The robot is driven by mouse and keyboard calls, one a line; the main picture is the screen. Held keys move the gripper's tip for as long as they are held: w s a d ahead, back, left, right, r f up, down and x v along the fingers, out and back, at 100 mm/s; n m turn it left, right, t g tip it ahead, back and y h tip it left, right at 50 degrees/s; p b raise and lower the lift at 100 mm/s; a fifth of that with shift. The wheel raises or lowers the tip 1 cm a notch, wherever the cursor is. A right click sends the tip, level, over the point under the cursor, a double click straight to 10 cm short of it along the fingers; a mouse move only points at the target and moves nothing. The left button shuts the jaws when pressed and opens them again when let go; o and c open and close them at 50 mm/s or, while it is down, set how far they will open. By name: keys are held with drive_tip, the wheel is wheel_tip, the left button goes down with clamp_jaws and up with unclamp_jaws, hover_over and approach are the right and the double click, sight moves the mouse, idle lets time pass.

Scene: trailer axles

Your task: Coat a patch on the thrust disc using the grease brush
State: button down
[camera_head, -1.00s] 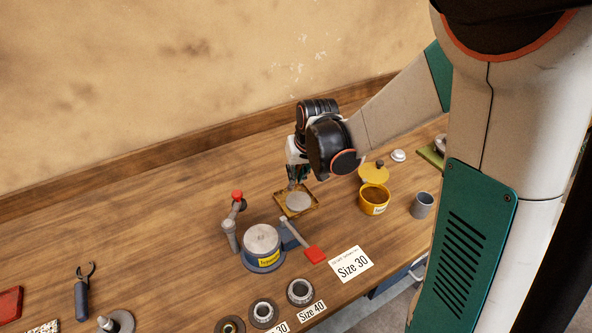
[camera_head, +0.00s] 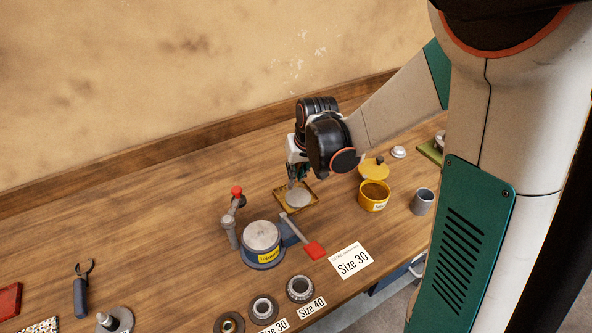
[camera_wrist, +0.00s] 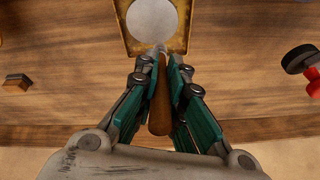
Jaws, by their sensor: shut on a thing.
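The thrust disc is a plain grey round plate (camera_head: 299,198) lying in a shallow yellow-brown square tray (camera_head: 282,208) on the bench. In the wrist view the disc (camera_wrist: 152,20) is at the top, inside the tray (camera_wrist: 130,46). My gripper (camera_wrist: 160,62) is shut on the grease brush, whose brown wooden handle (camera_wrist: 160,110) runs down between the fingers. The brush's tip is at the near edge of the disc; I cannot tell whether it touches. In the head view my gripper (camera_head: 298,180) is over the disc's far-left side, and the brush is mostly hidden.
A yellow grease pot (camera_head: 374,204) stands open to the right, its lid (camera_head: 374,168) behind it. A grey cup (camera_head: 423,202) is farther right. A round fixture (camera_head: 262,240) with a red-knobbed post and red-ended lever stands in front. Bearings and size cards line the front edge.

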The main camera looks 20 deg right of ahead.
drive_tip(key=shift+f+b, duration=0.45)
drive_tip(key=shift+f, duration=0.2)
drive_tip(key=shift+s, duration=0.15)
drive_tip(key=s+d+b, duration=0.1)
drive_tip(key=s+d, duration=0.2)
drive_tip(key=s, duration=0.3)
drive_tip(key=shift+s, duration=0.15)
idle(3.5)
drive_tip(key=shift+d, duration=0.1)
wheel_tip(320, 180, up, 6)
drive_tip(key=p, duration=0.4)
idle(0.3)
